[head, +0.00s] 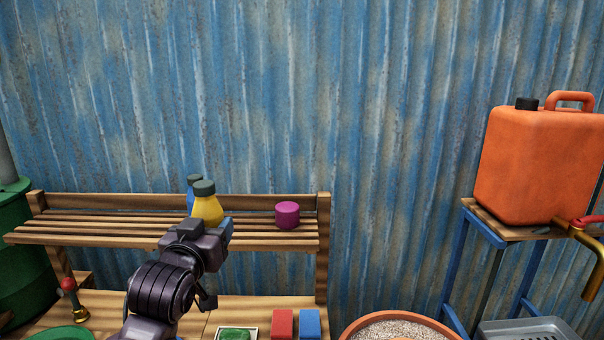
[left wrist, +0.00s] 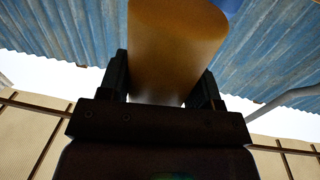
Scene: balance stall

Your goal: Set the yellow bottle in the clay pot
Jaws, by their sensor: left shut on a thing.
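The yellow bottle (head: 207,207) with a dark green cap is at the slatted shelf in the head view. My left gripper (head: 213,226) is shut on it, in front of the shelf; the arm hides the bottle's lower part. In the left wrist view the bottle (left wrist: 172,45) stands between the two fingers of the left gripper (left wrist: 163,85). Whether its base touches the shelf cannot be told. The clay pot (head: 352,328), filled with pale grit, shows only its upper part at the bottom edge. My right gripper is not in view.
A blue bottle (head: 193,184) stands close behind the yellow one. A purple pot (head: 287,214) is on the shelf (head: 255,239) to the right. Red (head: 282,323) and blue (head: 310,324) blocks lie on the bench below. An orange canister (head: 540,165) stands on a side stand.

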